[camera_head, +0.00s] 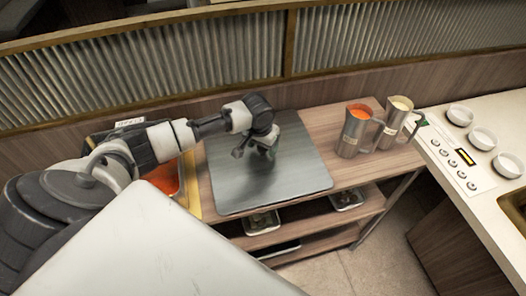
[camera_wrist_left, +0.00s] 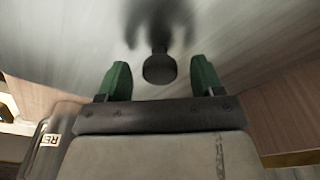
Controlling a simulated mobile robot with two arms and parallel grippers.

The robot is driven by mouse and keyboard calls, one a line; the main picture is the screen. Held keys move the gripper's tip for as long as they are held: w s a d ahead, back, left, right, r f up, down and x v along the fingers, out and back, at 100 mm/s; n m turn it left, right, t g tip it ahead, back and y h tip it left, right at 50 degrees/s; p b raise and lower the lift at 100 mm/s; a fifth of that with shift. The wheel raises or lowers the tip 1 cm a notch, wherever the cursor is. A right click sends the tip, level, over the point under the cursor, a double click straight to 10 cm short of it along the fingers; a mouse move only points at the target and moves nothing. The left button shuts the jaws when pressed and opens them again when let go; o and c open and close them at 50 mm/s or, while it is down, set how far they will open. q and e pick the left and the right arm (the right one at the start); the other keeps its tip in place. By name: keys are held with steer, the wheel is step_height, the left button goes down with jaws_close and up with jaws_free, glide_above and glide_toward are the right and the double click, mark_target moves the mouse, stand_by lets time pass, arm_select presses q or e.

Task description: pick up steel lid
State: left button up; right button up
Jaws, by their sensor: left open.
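The steel lid (camera_head: 310,170) is a flat, brushed grey metal sheet lying on the wooden counter in the head view. In the left wrist view its surface (camera_wrist_left: 245,45) fills the upper part, with a dark round knob (camera_wrist_left: 159,68) standing on it. My left gripper (camera_head: 255,153) is over the middle of the lid, pointing down. In the wrist view its two green fingertips (camera_wrist_left: 160,80) are apart, one on each side of the knob, with gaps. The knob is hidden by my gripper in the head view. My right gripper is not in view.
An orange sauce well (camera_head: 163,178) is left of the lid, partly behind my arm. A metal jug with orange sauce (camera_head: 352,135) and one with cream sauce (camera_head: 394,122) stand to the right. White bowls (camera_head: 482,138) sit on the far-right counter. A corrugated partition (camera_head: 200,60) is behind.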

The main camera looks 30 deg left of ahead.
arm_select(q)
steer(key=shift+s+f, duration=0.1)
steer(key=shift+f, duration=0.6)
steer(key=shift+w, duration=0.2)
steer(key=c, duration=1.1)
steer(key=shift+s+d+r+b, duration=0.1)
steer(key=shift+r+b, duration=0.2)
step_height(320, 180, up, 6)
steer(key=shift+r+b, duration=0.1)
steer(key=shift+b, duration=0.6)
steer(key=s+d+b, duration=0.3)
steer(key=s+d, duration=1)
steer(key=d, duration=0.2)
steer(key=shift+r, duration=0.2)
